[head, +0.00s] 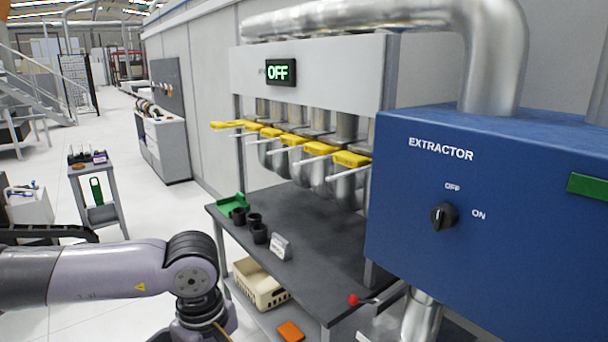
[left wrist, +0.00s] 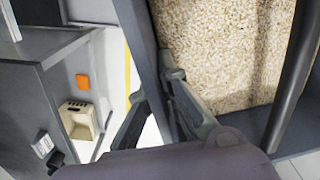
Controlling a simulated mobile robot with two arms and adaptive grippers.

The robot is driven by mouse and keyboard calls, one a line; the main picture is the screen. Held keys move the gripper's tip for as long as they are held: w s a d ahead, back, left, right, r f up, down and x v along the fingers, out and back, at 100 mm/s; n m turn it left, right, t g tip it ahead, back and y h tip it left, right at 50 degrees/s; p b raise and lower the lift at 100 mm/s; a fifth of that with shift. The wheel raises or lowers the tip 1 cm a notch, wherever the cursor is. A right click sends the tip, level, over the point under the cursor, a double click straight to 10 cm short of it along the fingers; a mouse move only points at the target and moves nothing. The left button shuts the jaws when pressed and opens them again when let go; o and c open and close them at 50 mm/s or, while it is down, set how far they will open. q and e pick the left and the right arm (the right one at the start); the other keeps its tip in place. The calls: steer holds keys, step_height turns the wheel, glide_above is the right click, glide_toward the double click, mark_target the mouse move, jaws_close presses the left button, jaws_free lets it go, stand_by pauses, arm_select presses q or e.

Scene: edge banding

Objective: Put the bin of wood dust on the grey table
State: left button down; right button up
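The bin of wood dust (left wrist: 140,45), grey-walled and full of pale chips, fills the right of the left wrist view. My left gripper (left wrist: 155,88) has one finger inside and one outside the bin's near wall and appears shut on it. The bin's underside is hidden, and the bin is out of the head view. In the head view my left arm reaches down at the lower left with its gripper below the frame. The dark grey table (head: 315,262) stands right of that arm; its side also shows in the left wrist view (left wrist: 95,25). My right gripper is not in view.
On the table are several black cups (head: 259,233), a green holder (head: 232,205) and a small sign (head: 280,247). Below are a cream crate (head: 258,284) and an orange item (head: 290,331). The blue extractor box (head: 480,200) overhangs the right. The tabletop's front middle is clear.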

arm_select(q)
steer(key=a+m, duration=0.1)
steer(key=m, duration=0.1)
steer(key=a+m, duration=0.1)
steer(key=m, duration=0.3)
steer(key=shift+w+a+f, duration=0.4)
steer(key=m, duration=0.1)
steer(key=a+m, duration=0.1)
steer(key=m, duration=0.1)
steer(key=shift+w+a+f+m, duration=0.2)
steer(key=shift+a+f+m, duration=0.05)
steer(key=shift+a+m, duration=0.1)
steer(key=shift+a+f+m, duration=0.25)
steer(key=shift+a+m, duration=0.1)
steer(key=shift+m, duration=0.6)
steer(key=shift+r, duration=0.1)
